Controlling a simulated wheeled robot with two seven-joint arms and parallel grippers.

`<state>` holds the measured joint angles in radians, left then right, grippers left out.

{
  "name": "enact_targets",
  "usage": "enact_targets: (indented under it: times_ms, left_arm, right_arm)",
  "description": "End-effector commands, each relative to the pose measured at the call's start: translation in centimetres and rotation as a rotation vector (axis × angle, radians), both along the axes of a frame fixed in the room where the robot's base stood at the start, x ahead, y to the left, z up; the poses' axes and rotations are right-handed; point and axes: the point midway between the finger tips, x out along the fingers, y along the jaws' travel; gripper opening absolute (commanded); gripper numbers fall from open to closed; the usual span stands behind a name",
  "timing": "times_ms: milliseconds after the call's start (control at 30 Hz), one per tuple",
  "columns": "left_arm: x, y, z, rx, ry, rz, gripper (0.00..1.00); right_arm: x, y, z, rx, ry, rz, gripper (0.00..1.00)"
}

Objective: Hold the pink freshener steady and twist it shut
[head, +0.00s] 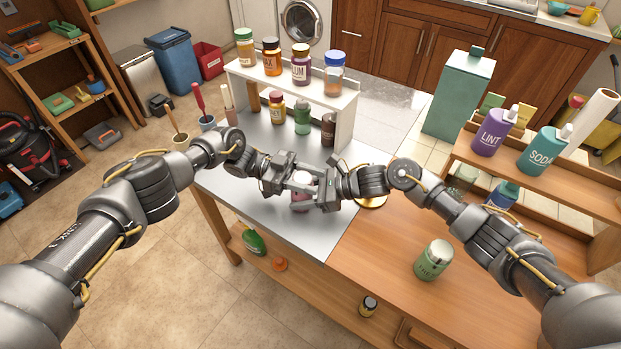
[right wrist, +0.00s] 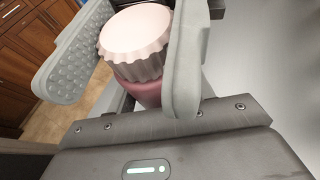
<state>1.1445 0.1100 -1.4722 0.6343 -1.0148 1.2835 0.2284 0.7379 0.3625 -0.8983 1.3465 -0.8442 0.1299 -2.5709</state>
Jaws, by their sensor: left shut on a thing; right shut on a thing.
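The pink freshener (head: 300,205) is between my two grippers above the grey metal part of the table, mostly hidden by their fingers in the head view. In the right wrist view its pale pink ribbed cap (right wrist: 136,35) sits on a darker pink body (right wrist: 147,92). My right gripper (head: 312,188) has its fingers (right wrist: 130,50) on either side of the cap and is shut on it. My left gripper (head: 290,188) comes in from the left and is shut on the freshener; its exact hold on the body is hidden.
A white shelf (head: 345,97) with several bottles stands behind the grippers. A green jar (head: 433,260) stands on the wooden part at right. A raised wooden shelf (head: 560,180) holds purple (head: 492,132) and teal (head: 540,152) bottles. The metal surface left of the grippers is clear.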

Motion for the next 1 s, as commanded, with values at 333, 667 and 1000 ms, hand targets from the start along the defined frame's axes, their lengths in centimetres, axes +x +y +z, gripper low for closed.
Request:
enact_targets:
  times_ms: [333, 667, 1000]
  left_arm:
    - [0.2, 0.3, -0.2, 0.006, 0.000, 0.003, 0.21]
    - [0.2, 0.3, -0.1, 0.005, -0.002, 0.002, 0.66]
    - [0.7, 1.5, -0.1, 0.005, -0.004, 0.004, 0.66]
  right_arm:
    - [-0.1, -0.1, -0.1, -0.002, 0.001, 0.002, 0.32]
    - [0.0, -0.1, -0.1, -0.003, 0.001, 0.001, 0.32]
    - [0.0, -0.1, -0.1, -0.003, 0.001, 0.000, 0.32]
